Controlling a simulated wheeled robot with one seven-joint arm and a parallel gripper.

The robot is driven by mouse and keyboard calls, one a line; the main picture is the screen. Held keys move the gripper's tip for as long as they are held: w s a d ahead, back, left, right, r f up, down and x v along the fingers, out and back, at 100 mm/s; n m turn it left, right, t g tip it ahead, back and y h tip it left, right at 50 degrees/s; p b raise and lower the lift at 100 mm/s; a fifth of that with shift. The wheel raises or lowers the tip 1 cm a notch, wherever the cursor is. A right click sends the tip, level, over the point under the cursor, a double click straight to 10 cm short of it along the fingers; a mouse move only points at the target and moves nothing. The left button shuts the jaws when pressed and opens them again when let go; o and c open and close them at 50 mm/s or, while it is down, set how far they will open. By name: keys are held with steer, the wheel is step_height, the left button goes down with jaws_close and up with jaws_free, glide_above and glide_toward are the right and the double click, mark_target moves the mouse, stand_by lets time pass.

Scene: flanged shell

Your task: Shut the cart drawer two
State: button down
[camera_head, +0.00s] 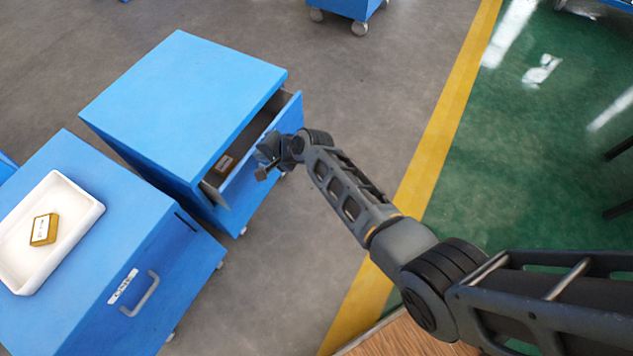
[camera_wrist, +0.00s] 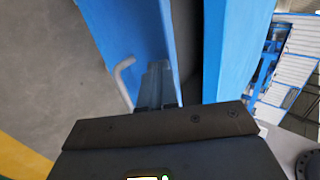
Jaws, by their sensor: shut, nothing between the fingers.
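The blue cart (camera_head: 185,95) at the upper middle has its drawer (camera_head: 210,189) partly pulled out, with a dark gap between cart body and drawer front (camera_head: 285,118). My gripper (camera_head: 264,162) is shut and empty, at the drawer front. In the wrist view, my gripper's fingers (camera_wrist: 158,84) overlap the drawer front (camera_wrist: 128,35), beside its grey handle (camera_wrist: 122,72). The cart body (camera_wrist: 235,45) shows to the right. I cannot tell whether the fingers touch the front.
A second blue cart (camera_head: 150,240) at the lower left, labelled ONE, has its drawer shut. A white tray (camera_head: 75,206) with a gold box (camera_head: 44,229) stands on it. Grey floor (camera_head: 290,250) is free right of the carts, up to a yellow line (camera_head: 425,165).

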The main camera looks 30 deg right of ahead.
steer(key=shift+w+a+b, duration=0.2)
steer(key=shift+w+a, duration=0.2)
steer(key=shift+w, duration=0.25)
steer(key=shift+w+a+b, duration=0.2)
steer(key=shift+w+a, duration=0.15)
steer(key=shift+w, duration=0.25)
